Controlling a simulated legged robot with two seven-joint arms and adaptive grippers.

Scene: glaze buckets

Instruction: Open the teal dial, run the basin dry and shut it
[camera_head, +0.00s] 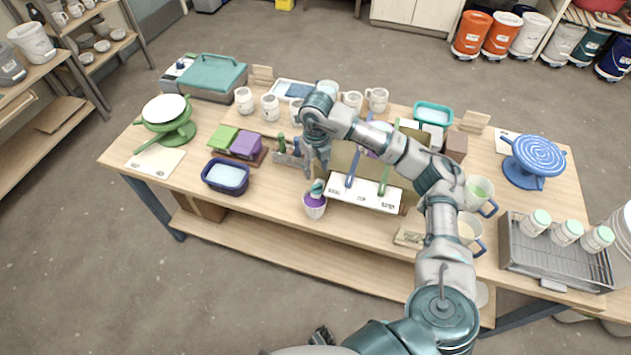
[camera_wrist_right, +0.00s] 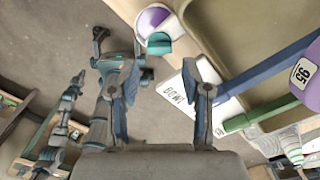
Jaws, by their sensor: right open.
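The teal dial (camera_head: 318,187) sits at the left end of a white labelled panel (camera_head: 365,193), just above a white cup with purple contents (camera_head: 315,205). The dial (camera_wrist_right: 158,43) also shows in the right wrist view, with the cup's purple top (camera_wrist_right: 152,20) behind it. An olive basin (camera_head: 340,158) stands behind the panel; my right arm hides much of it, and its level cannot be read. My right gripper (camera_head: 312,170) is open and empty, above and behind the dial, not touching it. Part of what looks like my left gripper (camera_head: 321,336) shows at the bottom edge; its jaws are unclear.
A blue lever (camera_head: 352,168) and a green lever (camera_head: 384,180) reach over the panel. A navy tub (camera_head: 226,176) stands to the left, mugs (camera_head: 270,107) behind, and a wire rack (camera_head: 555,255) at the right. The table front between tub and cup is clear.

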